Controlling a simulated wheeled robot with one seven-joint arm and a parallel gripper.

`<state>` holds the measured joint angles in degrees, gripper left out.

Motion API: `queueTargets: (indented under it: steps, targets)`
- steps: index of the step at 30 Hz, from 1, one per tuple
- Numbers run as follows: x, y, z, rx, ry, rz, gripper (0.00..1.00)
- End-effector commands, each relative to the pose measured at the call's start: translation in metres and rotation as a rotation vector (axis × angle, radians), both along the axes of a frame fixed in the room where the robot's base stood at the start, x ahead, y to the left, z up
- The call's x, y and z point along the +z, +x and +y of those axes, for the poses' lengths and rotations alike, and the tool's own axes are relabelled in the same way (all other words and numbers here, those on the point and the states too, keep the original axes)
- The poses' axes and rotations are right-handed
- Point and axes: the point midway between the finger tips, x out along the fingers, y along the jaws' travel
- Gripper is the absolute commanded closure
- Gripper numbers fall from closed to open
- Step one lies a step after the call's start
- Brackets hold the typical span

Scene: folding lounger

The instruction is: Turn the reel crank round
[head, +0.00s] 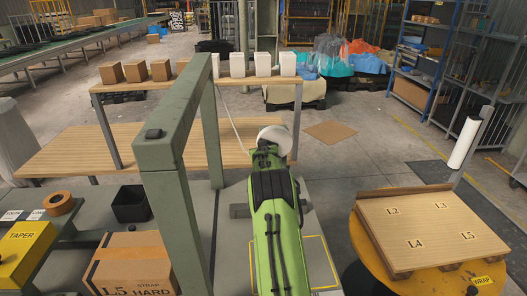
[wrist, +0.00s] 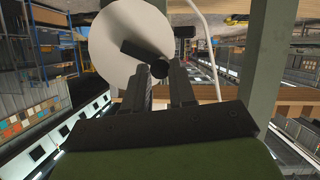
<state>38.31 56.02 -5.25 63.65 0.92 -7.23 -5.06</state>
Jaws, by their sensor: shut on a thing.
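The reel shows as a white disc (wrist: 108,45) in the wrist view, just beyond my fingertips. A dark crank arm (wrist: 140,52) lies across its face, slanting down to the right to a round dark handle (wrist: 160,68). My gripper (wrist: 163,75) is shut on this handle, with one finger on each side of it. In the head view the white reel disc (head: 279,134) stands just past the end of my green arm. My gripper (head: 266,150) is partly hidden there, and the crank cannot be made out.
A pale strap (head: 233,120) runs up from near the reel beside the green frame (head: 172,150). A wooden bench with boxes (head: 240,80) stands behind. A carton (head: 130,265) sits at lower left, and a round yellow table (head: 365,245) with a board (head: 430,225) at right.

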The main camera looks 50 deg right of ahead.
Motion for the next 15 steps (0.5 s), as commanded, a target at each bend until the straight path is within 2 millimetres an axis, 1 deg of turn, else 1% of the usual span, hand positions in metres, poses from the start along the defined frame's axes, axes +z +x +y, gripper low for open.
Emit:
queueTargets:
  steps: [8, 15]
  targets:
    - [0.0021, -0.0009, -0.0011, 0.0, 0.027, -0.024, 1.0]
    - [0.0091, -0.0054, -0.0064, -0.001, 0.13, -0.112, 1.0]
